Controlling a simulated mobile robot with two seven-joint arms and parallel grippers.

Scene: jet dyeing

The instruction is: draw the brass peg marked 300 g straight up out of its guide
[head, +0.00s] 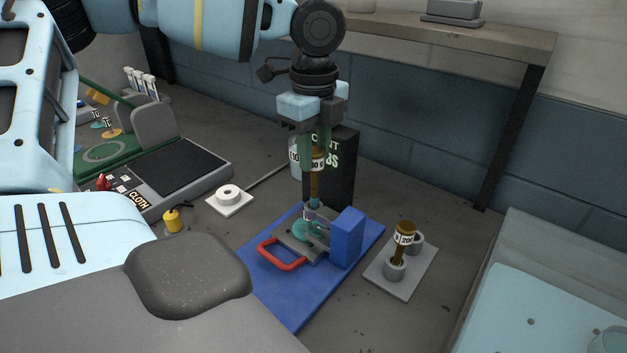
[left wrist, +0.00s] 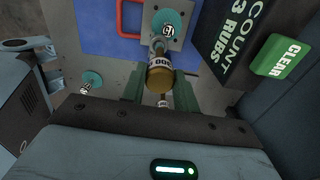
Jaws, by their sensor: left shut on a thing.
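The brass peg (head: 316,185) stands upright above a grey fixture (head: 325,243). Its white label shows "00", with the first digit hidden. My left gripper (head: 316,143) is shut on the peg's upper part from above. The peg also shows between the fingers in the left wrist view (left wrist: 160,76). Its narrow lower end reaches down toward a small grey guide (left wrist: 158,43); I cannot tell whether it is inside. A second brass peg (head: 404,235), with a partly readable label, stands in one cup of a grey holder (head: 411,283). My right gripper is not in view.
The fixture, with a red handle (head: 281,256) and blue block (head: 347,238), is on a blue mat (head: 262,270). A black counter box (head: 343,180) stands close behind. A yellow weight (head: 173,221) and white roll (head: 229,192) lie left.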

